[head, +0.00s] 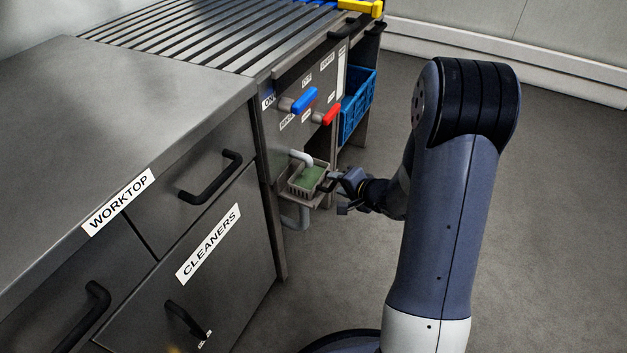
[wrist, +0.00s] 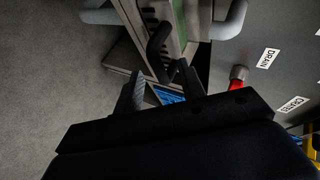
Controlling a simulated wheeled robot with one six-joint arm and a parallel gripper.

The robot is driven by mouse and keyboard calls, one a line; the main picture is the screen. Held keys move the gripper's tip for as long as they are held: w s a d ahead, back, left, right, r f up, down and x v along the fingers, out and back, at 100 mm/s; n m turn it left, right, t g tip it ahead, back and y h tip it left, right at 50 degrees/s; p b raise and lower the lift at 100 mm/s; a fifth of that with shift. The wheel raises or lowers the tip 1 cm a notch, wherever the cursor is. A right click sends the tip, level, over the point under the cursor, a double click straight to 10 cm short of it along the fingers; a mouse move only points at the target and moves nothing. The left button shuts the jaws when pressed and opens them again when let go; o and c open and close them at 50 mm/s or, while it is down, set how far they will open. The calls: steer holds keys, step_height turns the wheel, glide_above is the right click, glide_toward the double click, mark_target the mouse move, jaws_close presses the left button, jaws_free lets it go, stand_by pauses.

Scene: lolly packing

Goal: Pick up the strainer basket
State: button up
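The strainer basket (head: 296,187) is a small grey basket with green contents, on a bracket low on the front of the grey unit, below a pale pipe. In the wrist view, part of the basket (wrist: 168,12) shows at the top, with its black handle (wrist: 157,40) pointing toward me. My gripper (head: 337,188) is just right of the basket in the head view. In the wrist view my gripper (wrist: 161,72) is open, its two fingers apart, with the handle end near the gap between the tips. I cannot tell whether a finger touches it.
A blue lever (head: 304,100) and a red lever (head: 327,115) stick out above the basket. A blue crate (head: 357,105) sits behind, to the right. The cleaners drawer (head: 208,245) and worktop (head: 130,95) lie to the left. Open floor (head: 560,200) lies to the right.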

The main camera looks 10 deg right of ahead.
steer(key=shift+w+a+f, duration=0.25)
steer(key=shift+w, duration=0.15)
jaws_close()
